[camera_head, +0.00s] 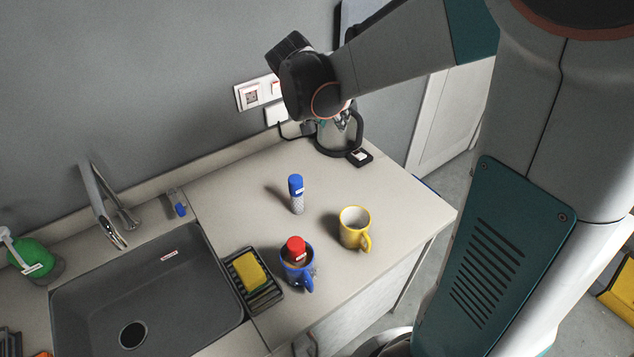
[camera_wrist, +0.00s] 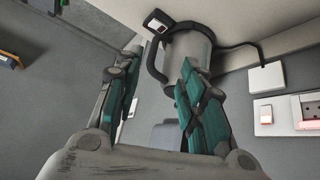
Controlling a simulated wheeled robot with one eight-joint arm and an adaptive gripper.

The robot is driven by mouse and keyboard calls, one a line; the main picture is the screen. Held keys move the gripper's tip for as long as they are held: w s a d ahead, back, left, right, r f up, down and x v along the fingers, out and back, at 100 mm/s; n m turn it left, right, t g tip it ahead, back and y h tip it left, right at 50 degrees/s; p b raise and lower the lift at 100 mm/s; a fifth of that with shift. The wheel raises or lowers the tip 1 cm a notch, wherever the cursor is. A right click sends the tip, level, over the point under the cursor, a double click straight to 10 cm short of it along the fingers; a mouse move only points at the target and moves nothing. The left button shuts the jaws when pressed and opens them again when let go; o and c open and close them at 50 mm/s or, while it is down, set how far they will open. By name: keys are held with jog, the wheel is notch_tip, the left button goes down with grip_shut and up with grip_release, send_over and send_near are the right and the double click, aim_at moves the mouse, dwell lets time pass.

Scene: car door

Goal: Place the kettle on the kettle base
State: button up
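The grey kettle (camera_head: 331,136) with its black handle (camera_head: 358,131) stands upright at the back right of the counter. It also shows, inverted, in the wrist view (camera_wrist: 190,48). The black kettle base (camera_head: 360,157) shows at its foot, with a pale-marked tab sticking out to the right; the tab also shows in the wrist view (camera_wrist: 158,21). The kettle appears to be on the base, but I cannot tell if it is fully seated. My gripper (camera_wrist: 160,62) is open, its teal fingers apart, with the handle visible between them. Contact with the handle is unclear.
A blue-capped shaker (camera_head: 297,194), a yellow mug (camera_head: 354,228) and a blue mug (camera_head: 297,268) holding a red-topped item stand in front. A sink (camera_head: 150,285) is at left. A black cord runs to a wall plug (camera_wrist: 264,77). The counter's middle is mostly clear.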

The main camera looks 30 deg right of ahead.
jog(key=s+a+r+n+t+y, duration=0.1)
jog(key=s+a+n, duration=0.4)
jog(key=s, duration=0.5)
jog(key=s+a+r+n+t+y, duration=0.2)
jog(key=s+a+n+y, duration=0.3)
jog(key=s+a, duration=0.5)
jog(key=shift+s+a+n+t, duration=0.15)
jog(key=shift+s+n+t, duration=0.35)
